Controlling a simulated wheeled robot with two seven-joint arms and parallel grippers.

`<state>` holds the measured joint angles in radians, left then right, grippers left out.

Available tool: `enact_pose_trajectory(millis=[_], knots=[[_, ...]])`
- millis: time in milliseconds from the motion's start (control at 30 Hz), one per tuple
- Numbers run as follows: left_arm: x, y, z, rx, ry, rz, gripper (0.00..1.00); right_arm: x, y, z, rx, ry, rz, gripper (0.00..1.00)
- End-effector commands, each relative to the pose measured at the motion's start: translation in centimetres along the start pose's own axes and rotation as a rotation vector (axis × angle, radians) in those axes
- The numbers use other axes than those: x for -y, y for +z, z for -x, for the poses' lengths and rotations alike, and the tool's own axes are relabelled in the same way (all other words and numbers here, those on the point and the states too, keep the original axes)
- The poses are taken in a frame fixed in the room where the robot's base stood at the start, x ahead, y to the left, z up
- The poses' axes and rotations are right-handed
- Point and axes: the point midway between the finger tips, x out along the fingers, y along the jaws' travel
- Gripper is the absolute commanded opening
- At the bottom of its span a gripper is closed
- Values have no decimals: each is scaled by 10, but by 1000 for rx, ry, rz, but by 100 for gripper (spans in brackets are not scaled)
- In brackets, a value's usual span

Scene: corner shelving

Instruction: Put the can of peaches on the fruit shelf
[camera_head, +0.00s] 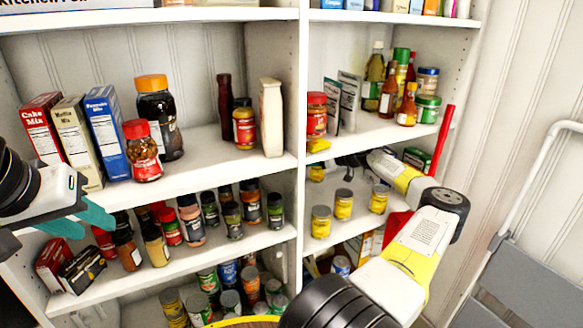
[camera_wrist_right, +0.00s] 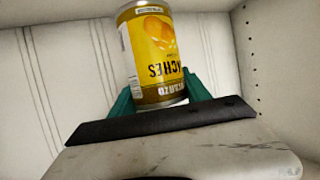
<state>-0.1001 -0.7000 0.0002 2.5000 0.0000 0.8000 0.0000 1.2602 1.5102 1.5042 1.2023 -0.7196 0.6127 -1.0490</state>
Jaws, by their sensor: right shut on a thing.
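The can of peaches (camera_wrist_right: 155,60), with a yellow and orange label, is between the teal fingers of my right gripper (camera_wrist_right: 160,95) in the right wrist view. Its lettering appears upside down there. In the head view my right arm reaches into the right bay, and its gripper is too small and dark to make out clearly. Several similar yellow cans (camera_head: 320,222) stand on the right bay's middle shelf (camera_head: 345,233). My left gripper (camera_head: 80,220) has its teal fingers apart and empty, in front of the left bay.
A vertical divider (camera_head: 300,120) separates the bays. Jars and boxes crowd the left shelves; bottles (camera_head: 374,75) fill the shelf above my right forearm. A red upright object (camera_head: 441,140) and a grey folding ladder or chair (camera_head: 535,280) are at the right. Bare shelf shows around the yellow cans.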

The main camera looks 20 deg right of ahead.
Motion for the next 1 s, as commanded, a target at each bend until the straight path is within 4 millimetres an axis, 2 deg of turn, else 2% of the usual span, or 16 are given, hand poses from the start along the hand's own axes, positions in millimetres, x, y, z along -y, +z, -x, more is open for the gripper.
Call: enact_pose_trajectory(millis=[167, 400, 733, 767, 867, 1000], knots=[[0, 0, 0, 0, 0, 0, 36, 1, 9, -5, -3, -2, 0, 0], [0, 0, 0, 0, 0, 0, 36, 1, 36, -17, -4, -2, 0, 0], [0, 0, 0, 0, 0, 0, 36, 1, 40, -18, -2, -1, 2, 0], [0, 0, 0, 0, 0, 0, 36, 1, 41, -18, -1, -2, 2, 57], [0, 0, 0, 0, 0, 0, 36, 1, 41, -18, -1, -2, 2, 77], [0, 0, 0, 0, 0, 0, 36, 1, 41, -18, -1, -2, 2, 77]])
